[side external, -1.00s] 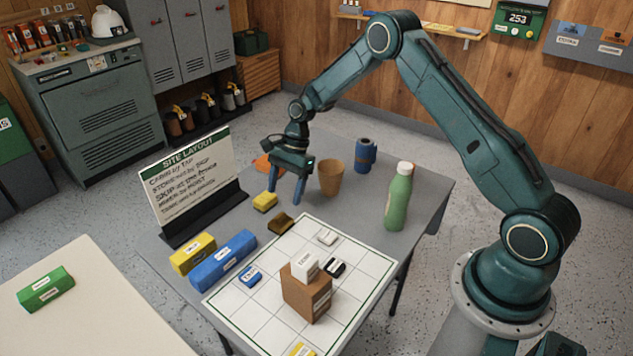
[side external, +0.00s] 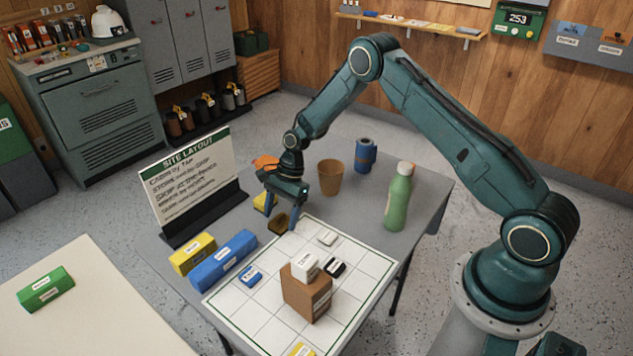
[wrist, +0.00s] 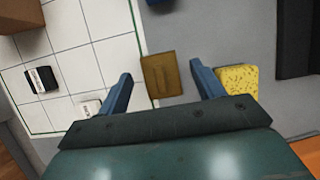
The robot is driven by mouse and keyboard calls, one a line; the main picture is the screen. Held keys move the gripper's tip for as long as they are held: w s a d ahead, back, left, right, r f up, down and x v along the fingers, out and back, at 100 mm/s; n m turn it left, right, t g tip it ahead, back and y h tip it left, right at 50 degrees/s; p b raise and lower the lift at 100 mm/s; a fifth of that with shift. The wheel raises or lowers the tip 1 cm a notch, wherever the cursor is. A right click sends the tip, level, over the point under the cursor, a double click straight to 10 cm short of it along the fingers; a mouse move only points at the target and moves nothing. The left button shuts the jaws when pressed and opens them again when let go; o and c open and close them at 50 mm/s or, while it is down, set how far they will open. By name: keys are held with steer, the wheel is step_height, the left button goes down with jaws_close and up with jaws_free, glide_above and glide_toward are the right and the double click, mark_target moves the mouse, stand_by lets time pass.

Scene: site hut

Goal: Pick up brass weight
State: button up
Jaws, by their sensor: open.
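The brass weight (side external: 279,227) is a small brownish-gold block with a raised bar on top. It lies on the grey table just off the far edge of the white grid board (side external: 240,298). My gripper (side external: 281,218) is open and points down over the weight, with its blue fingers on either side of it in the picture. In the wrist view the weight (wrist: 152,88) shows between the two spread fingertips of my gripper (wrist: 160,73), with gaps on both sides. I cannot tell how far above it the fingertips are.
A yellow sponge (wrist: 237,86) lies close beside one finger. Blue (side external: 224,258) and yellow (side external: 193,254) blocks, the layout sign (side external: 192,183), a brown cup (side external: 330,178), a blue roll (side external: 366,155) and a green bottle (side external: 398,198) stand around. A brown block (side external: 305,296) stands on the board.

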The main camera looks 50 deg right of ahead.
mark_target(280, 215)
steer(key=shift+a+f, duration=0.15)
steer(key=shift+f, duration=0.3)
steer(key=shift+c, duration=0.5)
steer(key=c, duration=1.3)
steer(key=shift+o, duration=0.2)
steer(key=shift+r, duration=0.2)
step_height(280, 215, up, 20)
steer(key=shift+f, duration=0.15)
